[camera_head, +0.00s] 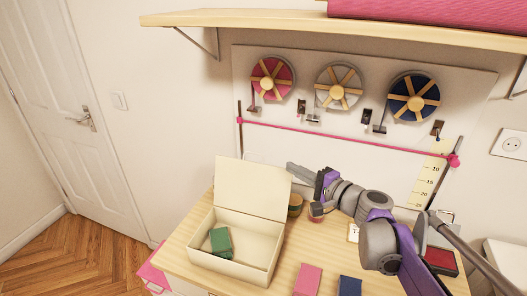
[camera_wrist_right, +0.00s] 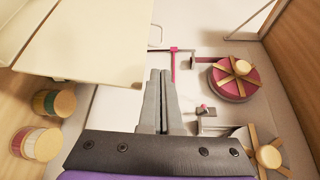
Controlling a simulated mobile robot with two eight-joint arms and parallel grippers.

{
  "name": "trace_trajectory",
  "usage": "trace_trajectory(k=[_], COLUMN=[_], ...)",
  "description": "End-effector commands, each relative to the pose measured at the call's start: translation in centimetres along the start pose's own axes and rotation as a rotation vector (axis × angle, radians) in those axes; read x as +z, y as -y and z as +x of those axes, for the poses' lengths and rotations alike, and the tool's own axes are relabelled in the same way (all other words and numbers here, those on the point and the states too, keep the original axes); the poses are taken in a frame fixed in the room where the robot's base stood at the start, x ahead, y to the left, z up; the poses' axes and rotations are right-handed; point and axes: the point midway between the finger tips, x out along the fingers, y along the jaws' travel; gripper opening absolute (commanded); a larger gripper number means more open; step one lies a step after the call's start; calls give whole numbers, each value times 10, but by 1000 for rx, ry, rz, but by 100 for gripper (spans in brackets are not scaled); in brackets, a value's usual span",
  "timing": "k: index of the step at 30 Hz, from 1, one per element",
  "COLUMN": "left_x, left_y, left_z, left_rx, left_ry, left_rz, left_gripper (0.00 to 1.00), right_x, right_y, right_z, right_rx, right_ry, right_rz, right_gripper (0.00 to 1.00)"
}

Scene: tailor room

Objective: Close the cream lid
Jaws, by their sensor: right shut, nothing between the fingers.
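The cream lid (camera_head: 252,186) stands open, roughly upright, at the back of the cream box (camera_head: 245,248) on the wooden table. A green block (camera_head: 221,242) lies inside the box. My right gripper (camera_head: 292,167) is shut and empty, beside the lid's upper right edge, its fingertips close to the lid or partly behind it. In the right wrist view the shut fingers (camera_wrist_right: 160,75) point past the edge of the lid (camera_wrist_right: 95,40); I cannot tell if they touch it. My left gripper is not in view.
Round spools (camera_head: 296,204) stand right of the box. A pink block (camera_head: 308,279) and a blue block (camera_head: 349,286) lie at the table's front. A wall board with ribbon reels (camera_head: 339,87) and a pink cord (camera_head: 340,139) is behind. A shelf (camera_head: 340,29) hangs above.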

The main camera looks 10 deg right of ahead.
Motion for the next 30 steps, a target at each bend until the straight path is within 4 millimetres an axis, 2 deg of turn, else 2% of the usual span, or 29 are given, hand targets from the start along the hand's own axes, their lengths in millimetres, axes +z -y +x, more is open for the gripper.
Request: trace_trajectory(k=[5, 12, 18, 22, 30], left_x=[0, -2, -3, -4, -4], left_y=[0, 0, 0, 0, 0], left_z=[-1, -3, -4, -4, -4], left_rx=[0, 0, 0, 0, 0], left_ry=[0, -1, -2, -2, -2], left_rz=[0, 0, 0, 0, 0], left_gripper=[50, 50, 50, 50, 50], right_x=[0, 1, 1, 0, 0], right_y=[1, 1, 1, 1, 1], right_z=[19, 64, 90, 98, 99], right_rx=[-3, -3, -2, -2, -2], right_ry=[3, 4, 3, 1, 0], right_rz=[3, 3, 2, 2, 1], right_gripper=[0, 0, 0, 0, 0])
